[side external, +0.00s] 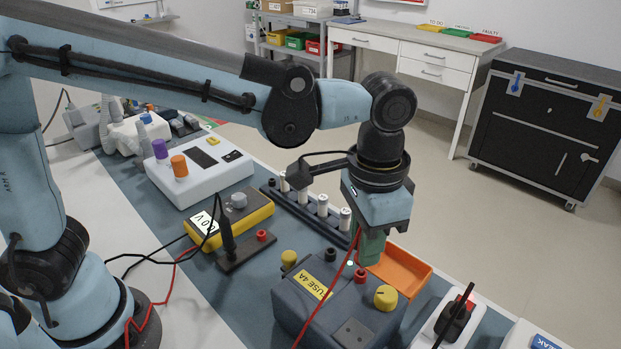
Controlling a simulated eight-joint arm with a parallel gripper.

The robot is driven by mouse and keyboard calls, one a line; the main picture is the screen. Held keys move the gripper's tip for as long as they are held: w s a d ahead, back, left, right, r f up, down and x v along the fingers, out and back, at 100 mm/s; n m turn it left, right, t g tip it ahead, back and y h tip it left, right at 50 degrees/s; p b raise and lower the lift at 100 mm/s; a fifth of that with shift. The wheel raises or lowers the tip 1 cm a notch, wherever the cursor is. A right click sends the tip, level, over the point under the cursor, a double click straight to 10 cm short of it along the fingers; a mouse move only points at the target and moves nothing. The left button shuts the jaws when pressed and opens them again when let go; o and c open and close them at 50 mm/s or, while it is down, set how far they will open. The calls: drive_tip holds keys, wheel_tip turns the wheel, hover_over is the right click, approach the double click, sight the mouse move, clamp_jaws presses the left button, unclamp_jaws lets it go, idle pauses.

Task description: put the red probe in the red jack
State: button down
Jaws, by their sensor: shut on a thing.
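My gripper (370,252) points down over the far edge of the dark grey box (325,318) labelled FUSE 4A. Its green jaws are shut on the red probe, which is mostly hidden by them; a red lead (353,253) runs from there down across the box. The red jack (361,276) is on the box's top, just below and slightly left of the jaws in the picture. Whether the probe tip touches it cannot be told. A black jack (330,254) sits left of it.
Yellow knobs (386,297) stand on the box. Left are a yellow meter (230,218) and a dark stand with a black probe (228,240). An orange tray (402,272) lies behind my gripper. A white socket unit with a black plug (452,322) is at right.

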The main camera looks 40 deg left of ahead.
drive_tip(key=shift+f, duration=0.65)
idle(0.4)
drive_tip(key=c, duration=0.9)
unclamp_jaws()
wheel_tip(320, 180, up, 12)
drive_tip(key=shift+a, duration=0.1)
drive_tip(key=s+a+f+n+t, duration=0.1)
drive_tip(key=a+f+n+t, duration=0.1)
drive_tip(key=a, duration=0.5)
drive_tip(key=s+a+f+n+t, duration=0.1)
drive_tip(key=a+f+n+t, duration=0.1)
drive_tip(key=a+f, duration=0.3)
drive_tip(key=s+a+f+n+t, duration=0.1)
drive_tip(key=a+f+n+t, duration=0.1)
drive_tip(key=a, duration=0.8)
drive_tip(key=shift+s+a+f+t, duration=0.15)
drive_tip(key=shift+f+t, duration=0.45)
drive_tip(key=shift+f, duration=0.3)
